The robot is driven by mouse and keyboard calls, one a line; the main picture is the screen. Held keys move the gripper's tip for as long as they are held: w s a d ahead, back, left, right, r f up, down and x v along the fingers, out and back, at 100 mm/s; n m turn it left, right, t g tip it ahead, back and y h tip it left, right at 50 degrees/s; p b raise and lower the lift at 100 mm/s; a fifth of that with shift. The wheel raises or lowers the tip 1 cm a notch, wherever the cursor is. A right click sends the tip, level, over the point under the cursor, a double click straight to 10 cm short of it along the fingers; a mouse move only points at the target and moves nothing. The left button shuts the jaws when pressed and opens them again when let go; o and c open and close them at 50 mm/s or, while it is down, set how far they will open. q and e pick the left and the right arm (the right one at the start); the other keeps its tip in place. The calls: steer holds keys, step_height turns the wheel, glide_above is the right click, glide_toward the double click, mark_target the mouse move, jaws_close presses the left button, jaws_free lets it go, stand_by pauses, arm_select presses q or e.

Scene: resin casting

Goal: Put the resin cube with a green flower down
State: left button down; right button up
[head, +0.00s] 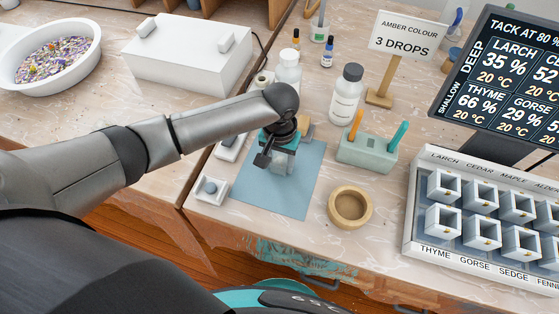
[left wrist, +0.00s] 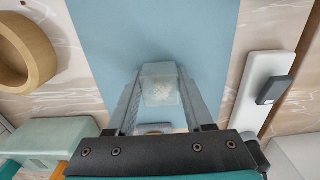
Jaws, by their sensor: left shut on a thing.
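My left gripper (head: 276,162) points down over the blue mat (head: 300,200) in the head view. In the left wrist view its two fingers (left wrist: 160,98) are shut on a small, clear, pale resin cube (left wrist: 161,84), which sits between the fingertips above the mat (left wrist: 150,30). Whitish specks show in the cube; I cannot make out a green flower. I cannot tell whether the cube touches the mat. In the head view the gripper largely hides it. My right gripper is not in view.
A round wooden bowl (head: 350,204) stands right of the mat, near a green holder (head: 366,152) with an orange and a teal tool. Bottles (head: 346,95) stand behind. A white mould rack (head: 425,240) is at right. The mat's front part is clear.

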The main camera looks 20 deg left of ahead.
mark_target(281, 162)
arm_select(q)
steer(key=shift+f, duration=0.15)
steer(key=shift+c, duration=1.4)
jaws_free()
step_height(281, 162, up, 12)
steer(key=p, duration=0.3)
steer(key=shift+p, duration=0.4)
steer(key=shift+o, duration=0.4)
steer(key=r, duration=0.2)
steer(key=r+p, duration=0.1)
steer(key=shift+d+r, duration=0.15)
steer(key=shift+d, duration=0.1)
step_height(281, 162, down, 10)
steer(key=b, duration=0.3)
steer(key=shift+r, duration=0.1)
steer(key=shift+a+f+b, duration=0.15)
steer(key=shift+f+b, duration=0.45)
steer(key=shift+f, duration=0.65)
steer(key=shift+a+f+b, duration=0.1)
steer(key=shift+f+b, duration=0.5)
steer(key=shift+f, duration=0.65)
